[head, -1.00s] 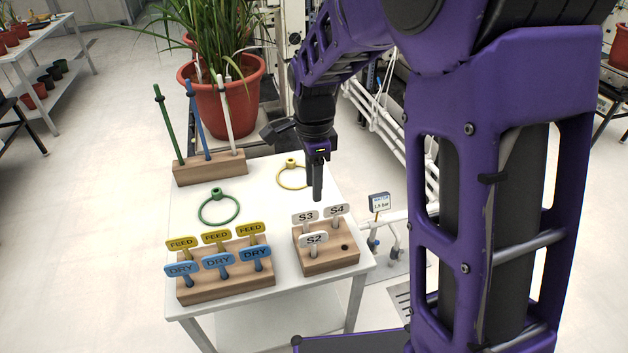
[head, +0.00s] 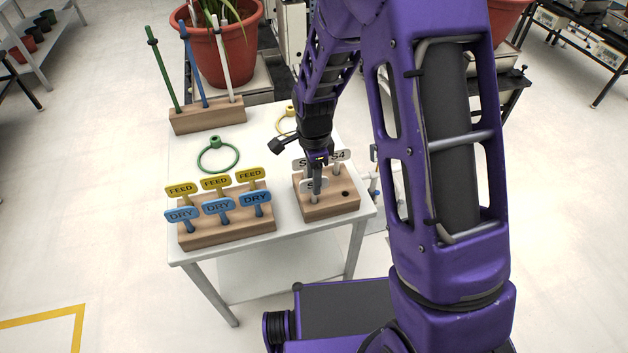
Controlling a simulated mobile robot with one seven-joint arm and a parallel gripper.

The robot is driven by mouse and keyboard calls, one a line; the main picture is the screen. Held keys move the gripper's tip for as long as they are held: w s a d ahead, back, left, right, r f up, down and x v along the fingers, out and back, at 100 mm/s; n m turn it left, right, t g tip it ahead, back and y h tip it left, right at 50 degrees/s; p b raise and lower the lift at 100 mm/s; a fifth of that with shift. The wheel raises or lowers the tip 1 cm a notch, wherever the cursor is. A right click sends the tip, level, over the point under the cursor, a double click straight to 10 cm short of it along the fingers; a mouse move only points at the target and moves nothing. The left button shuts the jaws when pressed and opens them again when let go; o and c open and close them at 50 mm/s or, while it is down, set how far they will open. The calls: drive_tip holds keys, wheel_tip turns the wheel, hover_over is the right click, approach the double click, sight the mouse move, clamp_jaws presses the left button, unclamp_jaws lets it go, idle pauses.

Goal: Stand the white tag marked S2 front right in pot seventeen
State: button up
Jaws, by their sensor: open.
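The white tag S2 (head: 306,187) stands upright at the front left of the small wooden block (head: 331,209). My gripper (head: 316,188) is open and points down right at this tag, covering part of its face. I cannot tell whether the fingers touch it or sit around it. The S3 tag (head: 298,164) and the S4 tag (head: 341,157) stand behind it, partly hidden by my gripper. A red pot (head: 222,62) with a leafy plant stands behind the table; no number on it is readable, so I cannot tell whether it is pot seventeen.
A longer wooden block (head: 228,236) holds yellow FEED and blue DRY tags on the left. A green ring (head: 218,158) lies behind it, and a yellow ring (head: 284,122) is partly hidden by my arm. A rear block (head: 207,116) holds green, blue and white stakes.

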drive_tip(key=shift+f, duration=0.45)
clamp_jaws()
drive_tip(key=shift+r, duration=0.1)
drive_tip(key=shift+r+p, duration=2.05)
drive_tip(key=shift+r, duration=2.15)
